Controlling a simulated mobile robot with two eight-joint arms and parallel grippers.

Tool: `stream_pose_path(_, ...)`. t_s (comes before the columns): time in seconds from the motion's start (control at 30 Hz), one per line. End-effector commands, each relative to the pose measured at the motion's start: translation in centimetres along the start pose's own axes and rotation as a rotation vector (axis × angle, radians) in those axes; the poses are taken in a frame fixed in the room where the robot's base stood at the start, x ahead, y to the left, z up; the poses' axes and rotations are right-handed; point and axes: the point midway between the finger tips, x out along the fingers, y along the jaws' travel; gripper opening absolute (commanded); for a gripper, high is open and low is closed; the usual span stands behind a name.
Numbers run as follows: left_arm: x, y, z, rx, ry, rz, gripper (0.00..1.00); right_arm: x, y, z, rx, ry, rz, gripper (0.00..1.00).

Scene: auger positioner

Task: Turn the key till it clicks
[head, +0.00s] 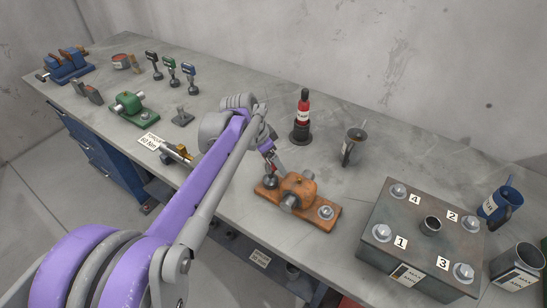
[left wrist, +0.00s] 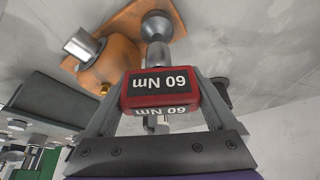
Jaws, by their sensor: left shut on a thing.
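The key is a red block marked 60 Nm (left wrist: 160,92) with a grey shaft and a round socket end; a small part of it shows in the head view (head: 267,147). My left gripper (head: 269,150) is shut on the red block, with a finger on each side of it in the left wrist view (left wrist: 160,105). The key's socket end is at the left end of the orange fixture (head: 298,185), over where a bolt would sit; whether it is fully seated I cannot tell. A bare bolt (head: 326,212) shows at the fixture's right end. My right gripper is not in view.
A grey box with numbered bolts (head: 425,225) stands to the right. Black, green and blue keys (head: 170,70) stand at the back left, near a green fixture (head: 128,105).

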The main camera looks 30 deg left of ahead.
Motion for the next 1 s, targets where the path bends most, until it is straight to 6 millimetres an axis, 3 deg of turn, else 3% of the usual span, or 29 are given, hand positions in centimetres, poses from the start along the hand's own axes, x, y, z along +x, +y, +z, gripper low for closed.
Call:
stream_pose_path(0.5, -0.05, 0.07, -0.03, 0.071, 0.0, 0.029, 0.0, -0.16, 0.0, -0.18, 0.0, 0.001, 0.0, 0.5)
stream_pose_path(0.73, -0.13, 0.2, -0.03, 0.23, 0.0, 0.095, 0.0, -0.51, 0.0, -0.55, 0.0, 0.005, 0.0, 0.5)
stream_pose_path(1.0, -0.06, 0.3, 0.02, 0.247, 0.0, 0.103, 0.0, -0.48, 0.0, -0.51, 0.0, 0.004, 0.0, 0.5)
